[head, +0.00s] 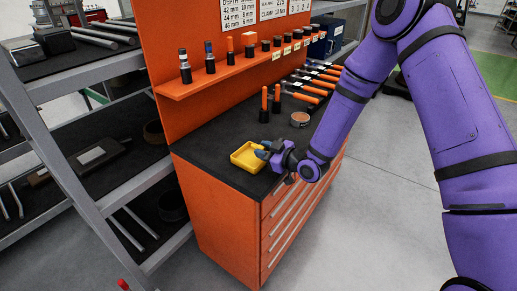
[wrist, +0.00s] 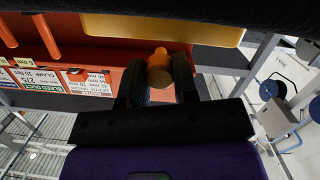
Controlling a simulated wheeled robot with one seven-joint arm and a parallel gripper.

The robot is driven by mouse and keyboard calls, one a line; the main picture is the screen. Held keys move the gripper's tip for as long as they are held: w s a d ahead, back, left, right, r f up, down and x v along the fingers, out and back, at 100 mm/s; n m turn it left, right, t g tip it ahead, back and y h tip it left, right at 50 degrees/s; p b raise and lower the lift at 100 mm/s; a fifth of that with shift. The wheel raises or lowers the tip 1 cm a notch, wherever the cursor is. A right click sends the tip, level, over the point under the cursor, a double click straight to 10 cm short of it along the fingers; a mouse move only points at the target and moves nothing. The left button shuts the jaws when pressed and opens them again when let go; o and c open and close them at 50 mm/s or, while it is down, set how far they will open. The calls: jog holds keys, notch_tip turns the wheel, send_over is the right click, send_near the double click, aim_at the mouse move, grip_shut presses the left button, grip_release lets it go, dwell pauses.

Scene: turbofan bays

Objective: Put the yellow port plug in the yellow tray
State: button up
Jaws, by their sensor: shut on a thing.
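The yellow tray (head: 243,165) lies on the dark top of the orange cabinet, near its front left part. Its yellow side also shows at the top of the wrist view (wrist: 200,33). My gripper (head: 264,150) is at the tray's right rim, with its fingertips reaching over it. In the wrist view my gripper (wrist: 160,78) is shut on the yellow port plug (wrist: 159,64), which looks orange-yellow with a brownish round end. The plug is hidden in the head view. I cannot tell whether it touches the tray.
The orange cabinet (head: 215,205) has a back panel with a shelf (head: 215,77) of several small parts. Orange-handled tools (head: 308,88), two upright orange-handled pieces (head: 270,99) and a round tin (head: 300,118) stand behind the tray. A grey rack (head: 60,150) is at left.

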jog(key=shift+f, duration=0.45)
jog(key=shift+f, duration=0.1)
